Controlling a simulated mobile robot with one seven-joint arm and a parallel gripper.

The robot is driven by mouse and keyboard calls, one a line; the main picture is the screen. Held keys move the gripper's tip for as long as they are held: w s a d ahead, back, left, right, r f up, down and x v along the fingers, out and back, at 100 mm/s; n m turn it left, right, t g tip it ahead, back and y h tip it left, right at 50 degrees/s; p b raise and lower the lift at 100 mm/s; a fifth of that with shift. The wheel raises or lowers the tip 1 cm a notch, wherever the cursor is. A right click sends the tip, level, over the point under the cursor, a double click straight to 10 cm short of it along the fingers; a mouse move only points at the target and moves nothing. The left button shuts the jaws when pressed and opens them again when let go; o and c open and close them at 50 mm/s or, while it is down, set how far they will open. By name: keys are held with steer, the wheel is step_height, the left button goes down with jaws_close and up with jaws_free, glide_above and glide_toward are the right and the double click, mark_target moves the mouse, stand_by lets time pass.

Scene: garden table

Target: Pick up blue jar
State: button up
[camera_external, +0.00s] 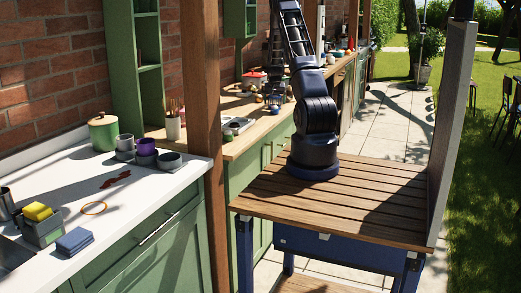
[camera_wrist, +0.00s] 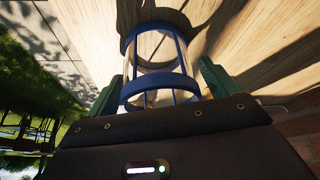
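The blue jar (camera_wrist: 153,43) is a clear cylinder with blue rims and thin blue uprights, in the upper middle of the wrist view. It stands over the pale wooden countertop, with dark shadow around it. My gripper (camera_wrist: 161,75) has its two green fingers spread, one on each side of the jar. Narrow gaps seem to show beside the jar, but I cannot tell whether either finger touches it. In the external view my gripper is hard to make out above the wooden counter (camera_external: 197,151), and I cannot pick out the jar there.
Several small pots and a red-lidded pot (camera_external: 254,77) crowd the wooden counter near my arm. A white plate-like tray (camera_external: 237,125) lies nearer. A wooden post (camera_external: 202,90) stands left of my arm. The white counter (camera_external: 130,205) holds a green canister (camera_external: 103,132) and cups.

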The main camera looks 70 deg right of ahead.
steer(key=c, duration=1)
steer(key=shift+r, duration=0.1)
